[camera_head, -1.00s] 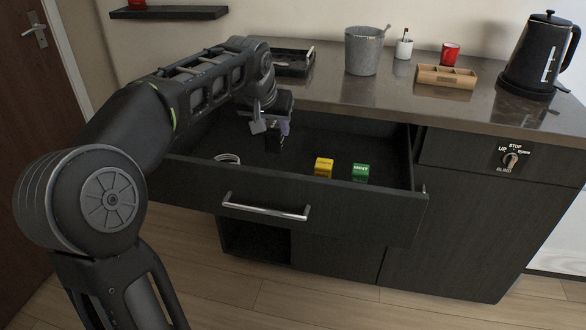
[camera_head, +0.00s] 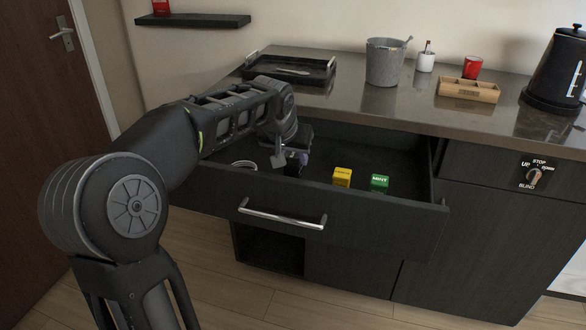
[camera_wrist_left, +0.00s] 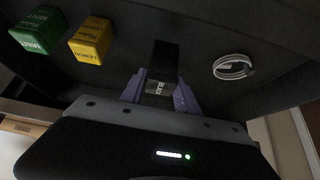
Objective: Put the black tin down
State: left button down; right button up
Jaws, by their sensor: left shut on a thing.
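The black tin (camera_wrist_left: 160,84) is between the fingers of my left gripper (camera_wrist_left: 160,92), its "BLACK" label showing in the left wrist view. In the head view the left gripper (camera_head: 296,160) reaches down into the open drawer (camera_head: 310,200), and the arm and drawer front partly hide the tin. Whether the tin touches the drawer floor I cannot tell. A yellow tin (camera_head: 342,177) and a green tin (camera_head: 379,183) stand in the drawer to its right. They also show in the left wrist view, yellow (camera_wrist_left: 91,41) and green (camera_wrist_left: 38,31). My right gripper is not in view.
A coiled white cable (camera_head: 244,165) lies in the drawer left of the gripper. The countertop (camera_head: 350,98) above holds a black tray (camera_head: 290,68), a grey bucket (camera_head: 386,62), a wooden box (camera_head: 468,91), a red mug (camera_head: 472,68) and a black kettle (camera_head: 553,70). Drawer floor right of the green tin is clear.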

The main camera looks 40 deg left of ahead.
aim_at(291, 162)
pick_arm(q)
jog(key=shift+f+b, duration=0.45)
jog(key=shift+f, duration=1.4)
jog(key=shift+f, duration=0.1)
jog(key=c, duration=1.4)
grip_release()
jog(key=shift+f, duration=0.1)
jog(key=o, duration=0.5)
jog(key=shift+r, duration=0.4)
jog(key=p+v, duration=0.1)
jog(key=v, duration=1)
jog(key=shift+s+r+p, duration=0.25)
jog(key=shift+p, duration=0.15)
